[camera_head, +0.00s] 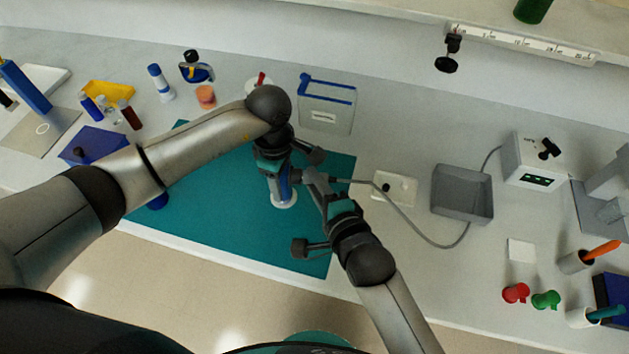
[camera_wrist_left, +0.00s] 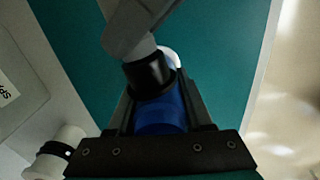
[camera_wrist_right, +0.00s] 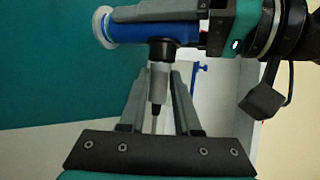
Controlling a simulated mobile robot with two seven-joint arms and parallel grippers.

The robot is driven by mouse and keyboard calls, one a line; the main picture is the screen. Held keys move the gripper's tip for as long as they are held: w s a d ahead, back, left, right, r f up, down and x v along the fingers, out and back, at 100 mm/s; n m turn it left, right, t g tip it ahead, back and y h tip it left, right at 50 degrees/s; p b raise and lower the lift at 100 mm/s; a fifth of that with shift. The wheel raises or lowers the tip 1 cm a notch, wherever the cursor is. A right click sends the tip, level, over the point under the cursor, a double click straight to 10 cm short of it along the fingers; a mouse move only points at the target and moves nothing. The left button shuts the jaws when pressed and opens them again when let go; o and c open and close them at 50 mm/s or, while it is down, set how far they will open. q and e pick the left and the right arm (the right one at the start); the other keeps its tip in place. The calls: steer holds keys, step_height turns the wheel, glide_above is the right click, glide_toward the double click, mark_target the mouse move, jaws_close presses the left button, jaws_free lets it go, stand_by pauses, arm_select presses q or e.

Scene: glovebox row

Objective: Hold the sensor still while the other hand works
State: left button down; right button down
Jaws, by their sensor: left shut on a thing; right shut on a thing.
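The sensor (camera_head: 281,187) is a blue cylinder with a white round flange at its lower end, held over the teal mat (camera_head: 220,185). My left gripper (camera_head: 279,175) is shut on its body; the left wrist view shows the blue body (camera_wrist_left: 160,117) between the fingers, with a black side port (camera_wrist_left: 149,75). My right gripper (camera_head: 310,178) is shut on a grey cable plug (camera_wrist_right: 158,85) at the sensor's side. In the right wrist view the plug lines up with the black port (camera_wrist_right: 162,50) and appears to meet it; how far it is seated cannot be told.
The grey cable (camera_head: 405,220) runs right, past a white block (camera_head: 395,187) and a grey tray (camera_head: 462,193), to a white box with a green display (camera_head: 537,165). A clear-sided holder with a blue rim (camera_head: 327,105) stands behind the mat. Bottles and a yellow tray (camera_head: 108,93) are at left.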

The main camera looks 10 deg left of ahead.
steer(key=shift+w+d, duration=0.1)
steer(key=shift+d, duration=1.35)
steer(key=shift+w+d, duration=0.2)
steer(key=shift+d, duration=2.3)
arm_select(q)
steer(key=shift+a, duration=0.1)
arm_select(e)
step_height(320, 180, up, 7)
arm_select(q)
jaws_free()
stand_by(0.5)
